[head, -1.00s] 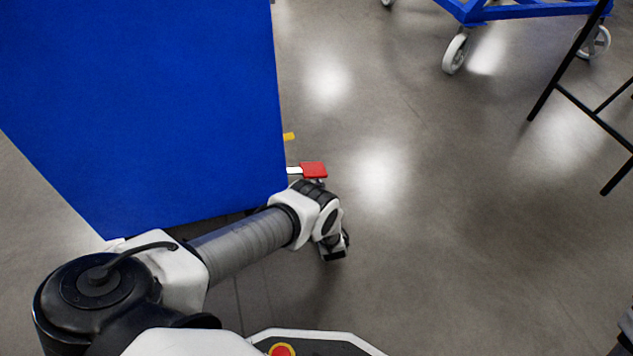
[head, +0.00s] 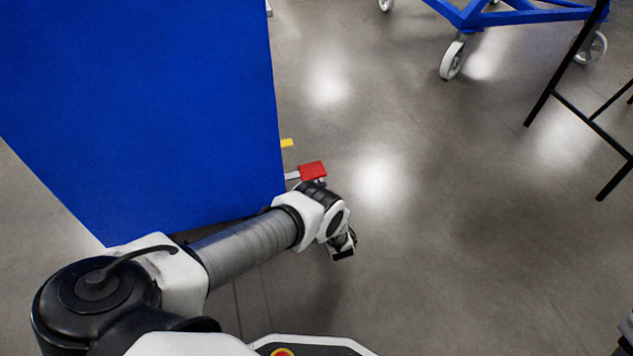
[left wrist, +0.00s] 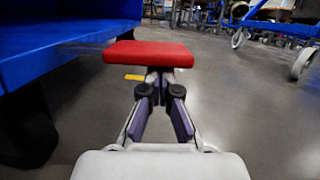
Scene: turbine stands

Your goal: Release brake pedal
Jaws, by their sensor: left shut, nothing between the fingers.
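The red brake pedal (head: 312,170) sticks out on a pale lever from the right side of the blue turbine stand (head: 140,110). It looks slightly tilted in the head view. In the left wrist view the red pedal (left wrist: 150,54) is straight ahead, near the top of the picture. My left gripper (left wrist: 160,80) is shut and empty, its fingers reaching to the pedal's underside. The pedal covers the fingertips, so I cannot tell whether they touch it. In the head view my left wrist hides most of the gripper.
A yellow tab (head: 287,143) sticks out of the stand just beyond the red pedal. Another blue wheeled frame (head: 510,14) stands at the far right, with a black-legged support (head: 572,105) nearer. The grey floor between is clear.

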